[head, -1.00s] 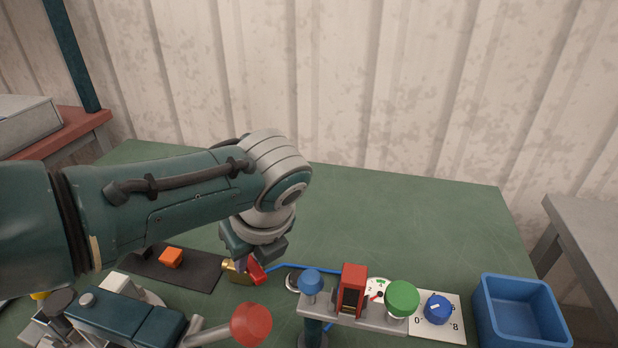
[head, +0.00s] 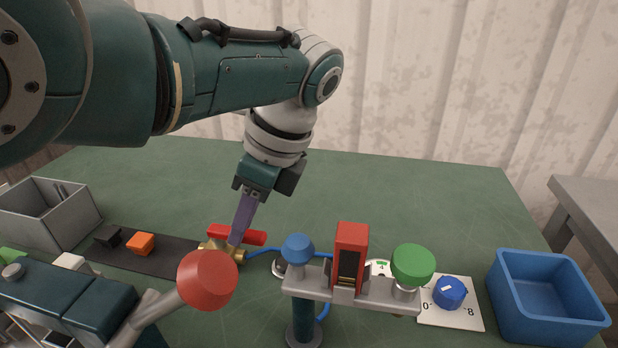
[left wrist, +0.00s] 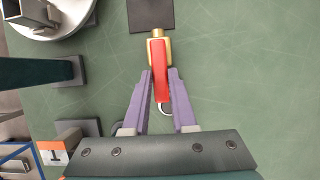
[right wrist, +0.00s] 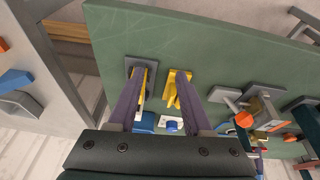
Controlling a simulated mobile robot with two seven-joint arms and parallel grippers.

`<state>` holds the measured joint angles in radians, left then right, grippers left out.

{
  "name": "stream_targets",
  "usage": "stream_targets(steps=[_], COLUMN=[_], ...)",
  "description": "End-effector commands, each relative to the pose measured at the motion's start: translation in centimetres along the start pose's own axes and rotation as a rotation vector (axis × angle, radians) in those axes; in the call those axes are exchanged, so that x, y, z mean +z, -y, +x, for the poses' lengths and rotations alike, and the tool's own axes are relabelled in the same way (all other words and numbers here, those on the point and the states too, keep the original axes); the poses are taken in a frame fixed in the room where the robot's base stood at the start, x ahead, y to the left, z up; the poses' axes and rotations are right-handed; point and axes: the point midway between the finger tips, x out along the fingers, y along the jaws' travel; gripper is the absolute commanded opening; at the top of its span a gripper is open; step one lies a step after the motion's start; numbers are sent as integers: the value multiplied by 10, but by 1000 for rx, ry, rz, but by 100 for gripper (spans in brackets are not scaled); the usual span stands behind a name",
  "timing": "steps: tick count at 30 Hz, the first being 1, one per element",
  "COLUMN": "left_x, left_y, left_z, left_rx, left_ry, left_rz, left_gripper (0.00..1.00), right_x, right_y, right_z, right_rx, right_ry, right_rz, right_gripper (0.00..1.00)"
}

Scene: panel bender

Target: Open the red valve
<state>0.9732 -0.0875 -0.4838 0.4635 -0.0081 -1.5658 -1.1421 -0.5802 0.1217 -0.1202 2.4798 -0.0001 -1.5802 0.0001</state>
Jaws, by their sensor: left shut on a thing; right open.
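The red valve has a brass body (head: 210,249) and a red lever (head: 237,236) on the table, partly hidden behind a red ball. My left gripper (head: 236,240) reaches down to it, shut on the red lever. In the left wrist view the red lever (left wrist: 160,72) runs between the two purple fingers from the brass fitting (left wrist: 159,36), roughly in line with it. My right gripper (right wrist: 160,82) shows only in the right wrist view. It is open and seems to hold nothing; a yellow part (right wrist: 178,88) shows beyond its fingers.
A bracket with a blue knob (head: 298,249), a red switch (head: 350,254) and a green knob (head: 412,264) stands right of the valve. The red ball (head: 207,279) is in front. A blue bin (head: 549,301) and grey bin (head: 45,214) flank these. The table behind is clear.

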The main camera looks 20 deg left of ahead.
Motion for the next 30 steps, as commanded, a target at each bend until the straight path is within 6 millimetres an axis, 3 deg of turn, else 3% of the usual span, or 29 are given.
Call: stream_targets(steps=[14,15,21,23,30], left_x=[0,0,0,0,0], left_y=[0,0,0,0,0], left_z=[2,2,1,1,-1], left_rx=[6,6,6,5,5], left_ry=[-1,-1,-1,-1,-1], left_rz=[-17,-17,-16,-15,-14], left_gripper=[0,26,48,55,55], right_x=[1,1,1,1,0], right_y=[1,1,1,1,1], right_z=[3,3,2,2,2], right_rx=[-2,-2,-2,-2,-2], right_ry=[0,0,0,0,0], right_rz=[3,3,3,3,3], right_gripper=[50,50,50,50,50])
